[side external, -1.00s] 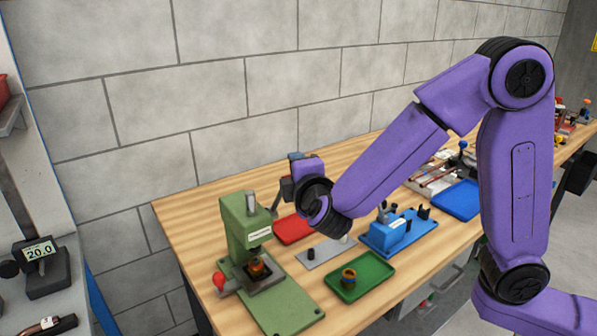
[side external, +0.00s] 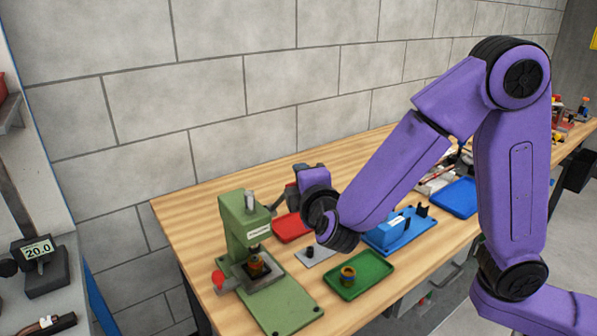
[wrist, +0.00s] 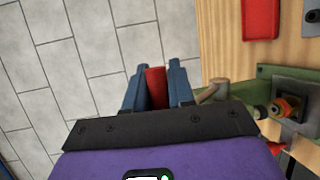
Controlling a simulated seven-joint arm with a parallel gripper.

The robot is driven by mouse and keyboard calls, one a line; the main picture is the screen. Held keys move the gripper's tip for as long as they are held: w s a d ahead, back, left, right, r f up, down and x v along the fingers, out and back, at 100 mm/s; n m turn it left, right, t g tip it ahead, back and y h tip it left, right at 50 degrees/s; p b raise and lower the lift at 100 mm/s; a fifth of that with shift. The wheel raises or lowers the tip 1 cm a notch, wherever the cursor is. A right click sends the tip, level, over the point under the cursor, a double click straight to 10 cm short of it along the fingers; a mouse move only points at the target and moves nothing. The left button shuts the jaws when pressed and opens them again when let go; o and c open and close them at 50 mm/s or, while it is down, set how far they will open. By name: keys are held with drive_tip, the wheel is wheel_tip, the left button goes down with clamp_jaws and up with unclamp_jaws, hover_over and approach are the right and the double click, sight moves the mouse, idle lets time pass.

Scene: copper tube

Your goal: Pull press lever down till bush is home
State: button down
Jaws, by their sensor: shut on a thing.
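The green press (side external: 240,228) stands at the table's left end, and its green body also shows in the wrist view (wrist: 275,70). A copper-coloured bush (side external: 256,265) sits under the press's dark ram; it also shows in the wrist view (wrist: 286,106). How deep it is seated I cannot tell. My gripper (wrist: 155,75) is shut on a red grip (wrist: 155,88), which appears to be the end of the press lever (wrist: 212,92).
A green tray (side external: 372,284) holding a brass-coloured part (side external: 348,276) lies right of the press. A red tray (side external: 290,228), a grey plate (side external: 312,258) and a blue fixture (side external: 395,235) are near my wrist. A red knob (side external: 218,279) sticks out at the press's left.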

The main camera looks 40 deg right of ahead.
drive_tip(key=shift+s+f+t, duration=0.5)
drive_tip(key=shift+s+t, duration=0.1)
drive_tip(key=shift+s, duration=0.1)
drive_tip(key=s+f+m+t, duration=0.1)
drive_tip(key=s+f, duration=0.2)
drive_tip(key=f, duration=0.3)
drive_tip(key=shift+s+f+h, duration=0.25)
drive_tip(key=shift+s+h, duration=0.05)
drive_tip(key=shift+s, duration=0.1)
idle(0.4)
drive_tip(key=c, duration=1.1)
unclamp_jaws()
drive_tip(key=shift+o, duration=0.2)
drive_tip(key=v, duration=1.7)
drive_tip(key=shift+s+f, duration=0.2)
drive_tip(key=shift+f, duration=0.1)
drive_tip(key=shift+a, duration=0.15)
